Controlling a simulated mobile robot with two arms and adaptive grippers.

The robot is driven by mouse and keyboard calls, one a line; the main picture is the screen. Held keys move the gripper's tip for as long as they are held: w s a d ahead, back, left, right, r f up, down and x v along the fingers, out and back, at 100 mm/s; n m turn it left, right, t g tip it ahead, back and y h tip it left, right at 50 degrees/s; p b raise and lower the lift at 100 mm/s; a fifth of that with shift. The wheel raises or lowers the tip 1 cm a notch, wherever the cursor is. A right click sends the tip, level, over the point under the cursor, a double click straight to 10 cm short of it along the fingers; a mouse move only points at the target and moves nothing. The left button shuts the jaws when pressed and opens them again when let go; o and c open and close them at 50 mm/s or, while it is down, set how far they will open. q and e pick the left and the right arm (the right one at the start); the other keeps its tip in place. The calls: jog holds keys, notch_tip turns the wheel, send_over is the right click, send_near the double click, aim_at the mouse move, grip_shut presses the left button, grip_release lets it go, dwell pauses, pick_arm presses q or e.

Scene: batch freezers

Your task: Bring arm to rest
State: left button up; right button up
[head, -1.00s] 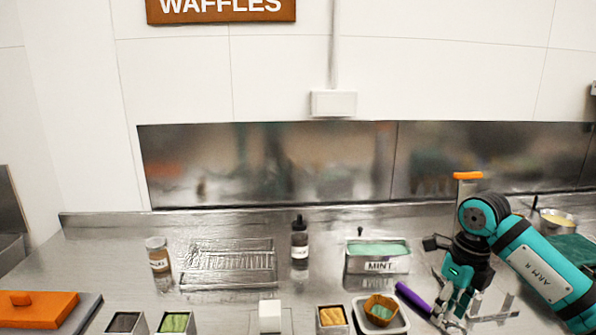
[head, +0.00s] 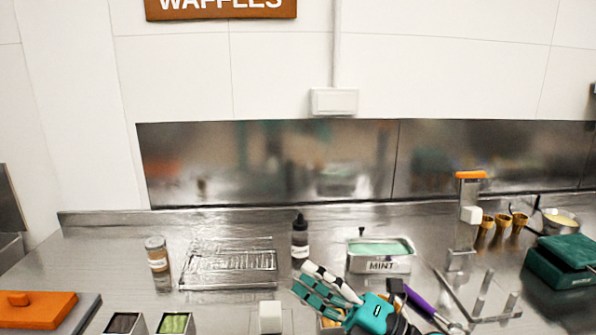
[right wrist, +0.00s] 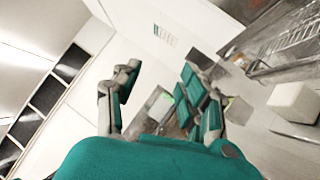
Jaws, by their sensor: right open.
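My right gripper (head: 328,290) is in the lower middle of the head view, above the front of the steel counter. It reaches in from the lower right and its fingers point up and to the left. It is open, and nothing shows between its fingers. In the right wrist view its two teal-and-grey fingers (right wrist: 160,100) stand well apart. The gripper covers most of a small container of orange contents behind it. My left gripper is not in view.
A mint tub (head: 380,262) and a dark-capped bottle (head: 300,240) stand behind the gripper. A white block (head: 270,317) is close to its left. A purple-handled tool (head: 425,305) lies to its right. A metal stand (head: 468,215), cones (head: 502,228) and a green waffle iron (head: 562,262) are farther right.

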jog(key=w+d+f+m+t+h, duration=0.1)
jog(key=d+f+m+t+h, duration=0.2)
jog(key=d+m+t+h, duration=0.5)
jog(key=w+d+f+m+t+h, duration=0.15)
jog(key=d+f+m+h, duration=0.35)
jog(key=m, duration=0.7)
jog(key=s+d+f+m+g+h, duration=0.4)
jog(key=f+m+h, duration=0.2)
jog(key=f, duration=0.2)
jog(key=s+d+f+m+g, duration=0.1)
jog(key=s+f+m+g, duration=0.2)
jog(key=s+f+g, duration=0.65)
jog(key=s+f+m+g, duration=0.25)
jog(key=s+f, duration=0.45)
jog(key=s, duration=0.8)
notch_tip(320, 180, down, 25)
jog(key=g, duration=0.2)
jog(key=s+d+f, duration=0.3)
jog(key=s+f, duration=1.4)
jog(key=shift+s+f+n+g, duration=0.25)
jog(key=shift+n+g, duration=0.2)
